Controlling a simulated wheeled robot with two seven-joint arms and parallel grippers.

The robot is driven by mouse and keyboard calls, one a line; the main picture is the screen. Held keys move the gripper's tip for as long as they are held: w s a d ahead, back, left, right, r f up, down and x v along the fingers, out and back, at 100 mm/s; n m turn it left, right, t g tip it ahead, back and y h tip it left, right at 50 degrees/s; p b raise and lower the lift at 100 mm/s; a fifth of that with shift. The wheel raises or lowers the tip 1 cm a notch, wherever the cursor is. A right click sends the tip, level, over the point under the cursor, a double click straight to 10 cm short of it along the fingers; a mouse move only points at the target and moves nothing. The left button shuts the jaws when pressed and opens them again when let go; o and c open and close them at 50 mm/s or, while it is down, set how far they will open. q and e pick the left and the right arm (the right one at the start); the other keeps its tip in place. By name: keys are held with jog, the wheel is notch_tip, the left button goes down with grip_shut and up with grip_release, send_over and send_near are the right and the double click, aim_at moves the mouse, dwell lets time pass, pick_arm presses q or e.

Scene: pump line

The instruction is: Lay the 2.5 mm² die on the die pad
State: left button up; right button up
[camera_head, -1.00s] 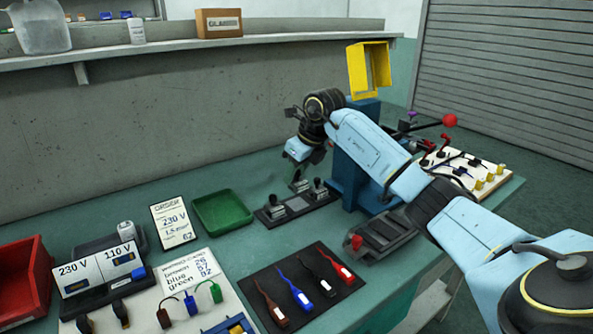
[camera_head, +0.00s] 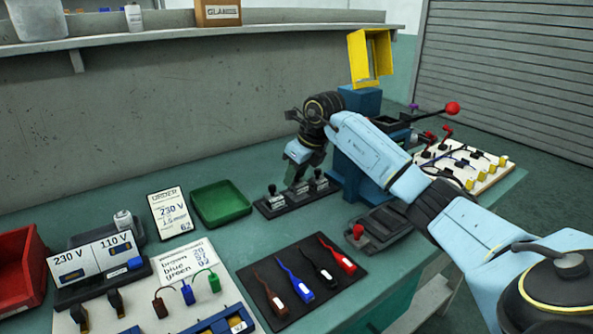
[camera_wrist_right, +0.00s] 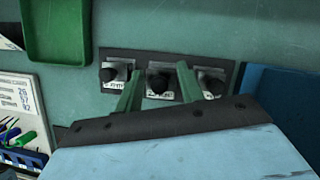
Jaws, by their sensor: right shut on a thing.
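My right gripper (camera_head: 299,177) reaches down over the black die pad (camera_head: 263,207) on the bench. In the right wrist view its green fingers (camera_wrist_right: 158,88) stand on either side of the middle die (camera_wrist_right: 158,92), shut on its dark knob. This die is at the middle place of the strip, between a left die (camera_wrist_right: 115,73) and a right die (camera_wrist_right: 210,82). Whether it fully rests there I cannot tell. The labels are too small to read surely, so I cannot confirm which is 2.5 mm². My left gripper is not in view.
A green tray (camera_head: 221,204) lies left of the pad and an order card (camera_head: 172,213) beyond it. A blue press (camera_head: 352,170) with a red-knobbed lever stands close on the right. A black mat (camera_head: 250,275) with several coloured leads lies in front.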

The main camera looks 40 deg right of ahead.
jog(key=shift+r+p, duration=0.1)
jog(key=shift+p, duration=0.2)
dwell(0.4)
jog(key=shift+m, duration=0.3)
jog(key=shift+w+p, duration=0.1)
jog(key=shift+p, duration=0.4)
dwell(0.6)
jog(key=shift+f, duration=0.65)
dwell(0.8)
jog(key=o, duration=1.2)
jog(key=shift+o, duration=1)
jog(key=shift+f, duration=0.1)
jog(key=shift+r+p, duration=3.55)
jog(key=shift+r, duration=0.25)
